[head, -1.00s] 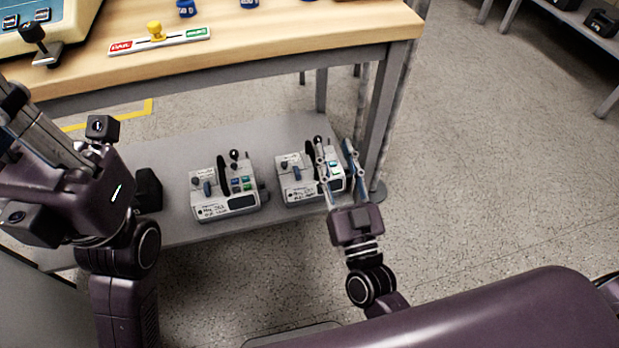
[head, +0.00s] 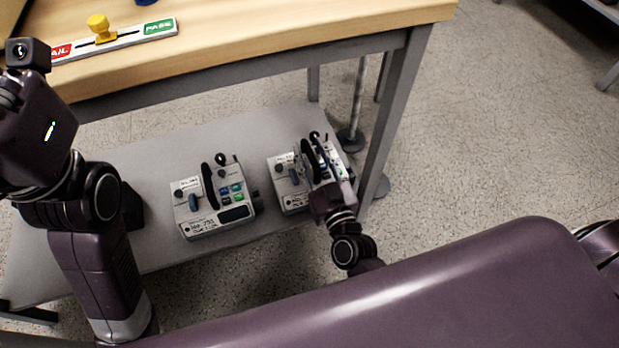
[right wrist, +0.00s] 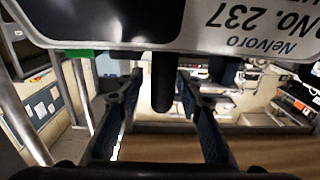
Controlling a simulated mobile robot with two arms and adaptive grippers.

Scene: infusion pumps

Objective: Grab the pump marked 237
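The pump marked 237 (right wrist: 225,25) fills the top of the right wrist view, its label upside down. In the head view this is the right-hand pump (head: 288,197) on the lower shelf, partly hidden by my right arm. My right gripper (head: 318,162) is over its right part. In the right wrist view the gripper (right wrist: 157,85) has its fingers apart, with a dark upright bar (right wrist: 163,80) of the pump between them; I see no contact. My left arm stands at the left of the head view, with its fingers out of the picture.
A similar pump (head: 213,205) stands to the left on the grey shelf (head: 165,155). The wooden tabletop (head: 260,35) overhangs behind, carrying a FAIL/PASS slider (head: 110,38). A table leg (head: 392,115) stands right of the pumps. The floor farther right is open.

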